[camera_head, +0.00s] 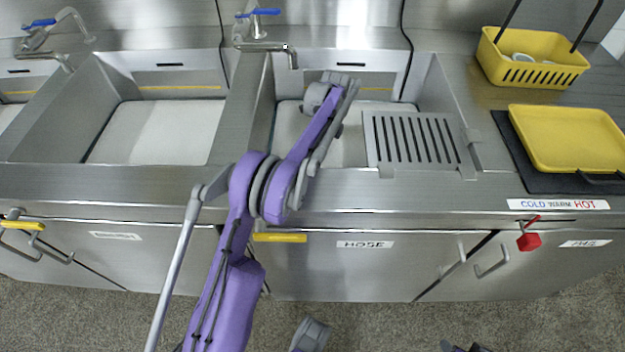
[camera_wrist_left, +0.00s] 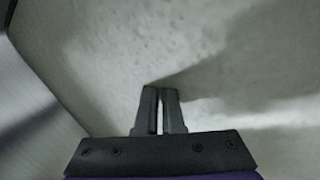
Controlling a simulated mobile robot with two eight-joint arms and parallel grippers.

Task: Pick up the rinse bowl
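I see no thing that is clearly a rinse bowl. My left arm reaches over the middle sink (camera_head: 350,150), and its wrist hides the gripper in the head view. In the left wrist view my left gripper (camera_wrist_left: 160,92) has its two fingers together with only a thin gap and nothing between them. It faces a pale, bare sink floor (camera_wrist_left: 230,50). A dark piece at the bottom edge of the head view may be my right gripper (camera_head: 465,347), mostly cut off.
A slotted grate (camera_head: 415,138) covers the sink's right part. A faucet (camera_head: 265,45) stands behind. A yellow basket (camera_head: 530,75) with white items and a yellow tray (camera_head: 570,138) on a dark mat (camera_head: 540,180) are at right. The left sink (camera_head: 155,130) is empty.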

